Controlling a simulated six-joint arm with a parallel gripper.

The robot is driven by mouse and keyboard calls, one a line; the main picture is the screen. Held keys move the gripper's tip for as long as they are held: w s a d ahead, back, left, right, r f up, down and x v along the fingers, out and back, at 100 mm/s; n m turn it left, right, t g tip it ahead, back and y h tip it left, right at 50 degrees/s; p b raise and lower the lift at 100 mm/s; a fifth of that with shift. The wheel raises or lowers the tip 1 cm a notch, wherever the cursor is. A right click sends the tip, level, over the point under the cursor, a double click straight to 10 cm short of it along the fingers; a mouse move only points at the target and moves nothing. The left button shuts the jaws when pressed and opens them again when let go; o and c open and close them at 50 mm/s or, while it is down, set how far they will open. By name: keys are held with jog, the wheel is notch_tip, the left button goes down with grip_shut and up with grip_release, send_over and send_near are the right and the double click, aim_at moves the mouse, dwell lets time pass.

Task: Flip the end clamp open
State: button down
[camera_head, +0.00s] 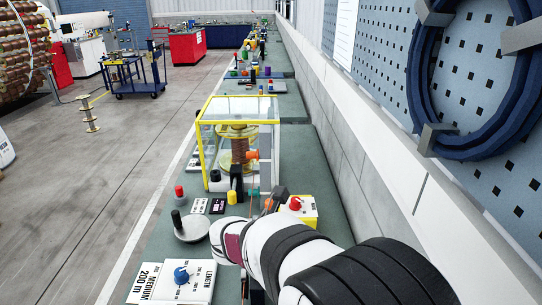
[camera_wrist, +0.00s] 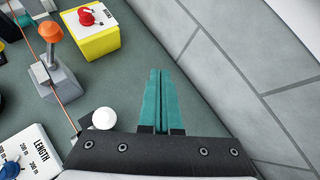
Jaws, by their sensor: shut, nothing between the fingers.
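In the wrist view my gripper (camera_wrist: 156,72) has its two teal fingers side by side and shut, with nothing held. They are above the green bench top. To their left, a copper-coloured wire (camera_wrist: 62,101) runs past a grey block with an orange-topped lever (camera_wrist: 48,29). Nearer my gripper, the wire reaches a small black part (camera_wrist: 88,125) beside a white round knob (camera_wrist: 104,118). I cannot tell for certain which of these is the end clamp. My fingers are apart from both. In the head view my arm hides much of this area.
A yellow box with a red knob (camera_wrist: 91,38) stands left of the fingertips. A white LENGTH panel (camera_wrist: 28,157) is at lower left. A grey wall (camera_wrist: 230,75) rises on the right. A yellow-framed clear case (camera_head: 217,153) holds a copper-coloured spool (camera_head: 239,150).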

aim_at(265, 212)
jog(key=w+a+f+n+t+y, duration=0.1)
jog(key=w+a+f+n+t, duration=0.1)
jog(key=w+a+n+t, duration=0.2)
jog(key=w+a+n, duration=0.3)
jog(key=a+n, duration=0.3)
jog(key=n, duration=0.1)
jog(key=shift+w+a+f+n+y, duration=0.2)
jog(key=shift+w+n+y, duration=0.1)
jog(key=shift+n+y, duration=0.1)
jog(key=x, duration=1)
